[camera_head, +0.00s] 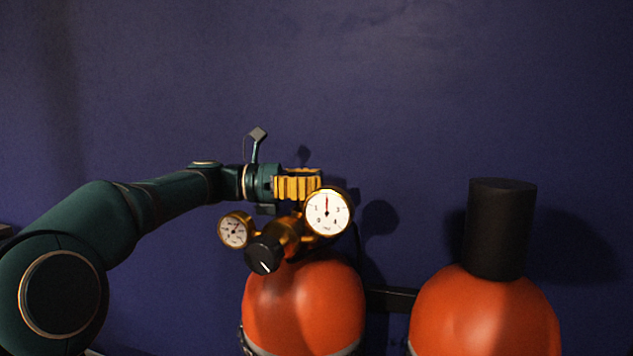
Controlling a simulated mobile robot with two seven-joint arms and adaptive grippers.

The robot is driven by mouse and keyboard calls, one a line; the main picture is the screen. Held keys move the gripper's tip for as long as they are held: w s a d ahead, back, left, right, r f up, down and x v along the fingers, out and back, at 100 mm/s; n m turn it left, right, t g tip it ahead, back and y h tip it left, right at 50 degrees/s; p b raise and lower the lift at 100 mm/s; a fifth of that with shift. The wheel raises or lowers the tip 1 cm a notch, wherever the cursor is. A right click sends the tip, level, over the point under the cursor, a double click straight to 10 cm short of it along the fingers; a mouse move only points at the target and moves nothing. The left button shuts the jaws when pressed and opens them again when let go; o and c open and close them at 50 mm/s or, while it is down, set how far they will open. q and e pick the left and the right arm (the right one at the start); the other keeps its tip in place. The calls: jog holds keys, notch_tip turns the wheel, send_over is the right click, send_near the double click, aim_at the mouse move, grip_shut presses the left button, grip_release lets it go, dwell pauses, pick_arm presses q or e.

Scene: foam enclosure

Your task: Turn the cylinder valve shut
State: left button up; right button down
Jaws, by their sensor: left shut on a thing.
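The cylinder valve's yellow ribbed knob (297,187) sits on top of the left orange cylinder (304,305), above the brass regulator. My left gripper (283,182) reaches in from the left at knob height and is shut on the knob. Its fingertips are largely hidden by the knob, so their exact contact does not show. How far the valve is turned cannot be told. My right gripper is out of view.
Two white-faced gauges, a larger one (327,211) and a smaller one (235,230), and a black regulator knob (263,255) sit close below the gripper. A second orange cylinder (485,318) with a black cap (500,230) stands right. A dark blue wall (420,90) is behind.

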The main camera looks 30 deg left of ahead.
pick_arm(q)
jog(key=m+g, duration=0.1)
jog(key=m+g+h, duration=0.1)
jog(key=g, duration=0.1)
jog(key=m+g+p, duration=0.1)
jog(key=g, duration=0.1)
jog(key=shift+s+r+m+h, duration=0.1)
jog(key=shift+s+m+h, duration=0.2)
jog(key=shift+h, duration=0.1)
jog(key=g, duration=0.1)
jog(key=m+g+p, duration=0.2)
jog(key=shift+s+r+g, duration=0.1)
jog(key=shift+s+g, duration=0.15)
jog(key=shift+g, duration=0.15)
jog(key=m+g+p, duration=0.1)
jog(key=p, duration=0.1)
jog(key=m+g+p, duration=0.1)
jog(key=g+p, duration=0.1)
jog(key=m+g+p, duration=0.1)
jog(key=p, duration=0.1)
jog(key=shift+s+r+g+p, duration=0.15)
jog(key=shift+s+g+p, duration=0.1)
jog(key=shift+g+p, duration=0.05)
jog(key=shift+s+m+g+y+p, duration=0.1)
jog(key=shift+m+g+y+p, duration=0.35)
jog(key=shift+p, duration=0.6)
